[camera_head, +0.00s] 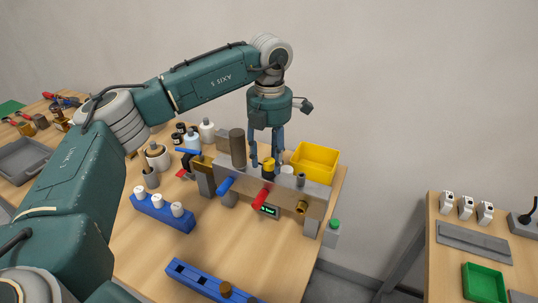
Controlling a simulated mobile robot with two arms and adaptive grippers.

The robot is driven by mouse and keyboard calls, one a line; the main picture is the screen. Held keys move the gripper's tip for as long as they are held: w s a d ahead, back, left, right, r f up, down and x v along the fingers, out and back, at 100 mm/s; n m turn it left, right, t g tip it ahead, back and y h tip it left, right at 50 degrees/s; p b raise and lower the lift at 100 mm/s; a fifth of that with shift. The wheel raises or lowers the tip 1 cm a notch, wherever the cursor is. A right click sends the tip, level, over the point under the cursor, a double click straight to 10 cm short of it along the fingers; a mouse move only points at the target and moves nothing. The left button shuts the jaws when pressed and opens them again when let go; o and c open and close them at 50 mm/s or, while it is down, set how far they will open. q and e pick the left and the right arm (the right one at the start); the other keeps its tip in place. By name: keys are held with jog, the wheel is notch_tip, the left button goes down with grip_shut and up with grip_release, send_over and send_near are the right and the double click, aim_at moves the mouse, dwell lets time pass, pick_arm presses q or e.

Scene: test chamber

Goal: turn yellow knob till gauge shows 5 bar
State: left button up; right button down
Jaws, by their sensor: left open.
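The yellow knob (268,165) stands on top of the grey test block (232,178) on the wooden table. A small dark display (269,210) with green characters is on the block's front; it is likely the gauge, and its reading is too small to make out. My left gripper (266,154) points down from above at the knob, its fingers open. One finger shows left of the knob and the other behind or right of it. I cannot tell whether they touch it. My right gripper is out of view.
Blue (226,184) and red (262,199) handles stick out of the block's front. A tall brown cylinder (238,148) stands left of the gripper. A yellow bin (316,161) is behind right. A blue rack (163,212) with white-capped items is at left. The front table is partly clear.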

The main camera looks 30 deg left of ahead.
pick_arm(q)
grip_shut()
